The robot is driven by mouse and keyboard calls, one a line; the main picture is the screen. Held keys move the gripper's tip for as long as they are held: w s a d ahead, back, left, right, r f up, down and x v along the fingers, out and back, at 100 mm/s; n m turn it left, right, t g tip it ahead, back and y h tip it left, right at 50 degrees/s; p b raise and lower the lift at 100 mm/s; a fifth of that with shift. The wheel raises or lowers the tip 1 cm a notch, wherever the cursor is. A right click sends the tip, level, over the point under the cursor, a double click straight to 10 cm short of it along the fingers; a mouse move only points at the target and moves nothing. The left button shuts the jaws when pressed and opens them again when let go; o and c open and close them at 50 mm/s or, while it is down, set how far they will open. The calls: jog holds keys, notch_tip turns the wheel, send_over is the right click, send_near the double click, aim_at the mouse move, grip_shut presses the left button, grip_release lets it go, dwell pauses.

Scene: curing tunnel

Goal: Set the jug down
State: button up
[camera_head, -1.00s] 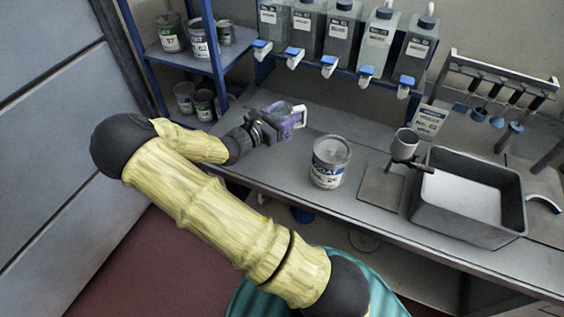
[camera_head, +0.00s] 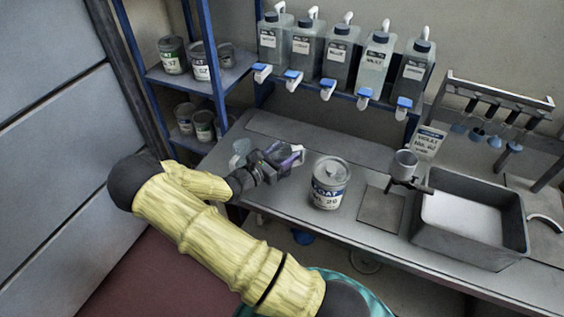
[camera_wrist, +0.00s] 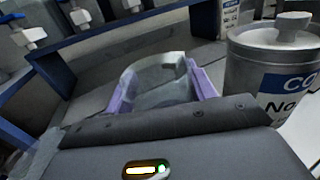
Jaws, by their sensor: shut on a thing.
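My gripper (camera_head: 287,160) is over the left part of the bench, left of the labelled paint can. Its purple fingers are shut on a clear, greyish jug (camera_wrist: 158,82), one finger on each side. In the head view the jug is mostly hidden by my gripper; a pale part (camera_head: 299,152) shows at the fingertips. In the wrist view its open rim faces up and looks roughly upright. I cannot tell whether its base touches the bench.
The paint can (camera_head: 330,183) stands close to the right of my gripper. A clear vessel (camera_head: 240,150) is behind my wrist. A flat plate (camera_head: 381,209), a cup on a stand (camera_head: 405,164) and a grey basin (camera_head: 470,249) are further right. Tapped containers (camera_head: 340,50) line the back.

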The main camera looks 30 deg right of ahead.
jog(key=shift+s+d, duration=0.1)
jog(key=shift+f, duration=1.85)
jog(key=shift+f, duration=0.2)
jog(key=o, duration=1.1)
jog(key=shift+o, duration=0.2)
jog(key=shift+r, duration=0.15)
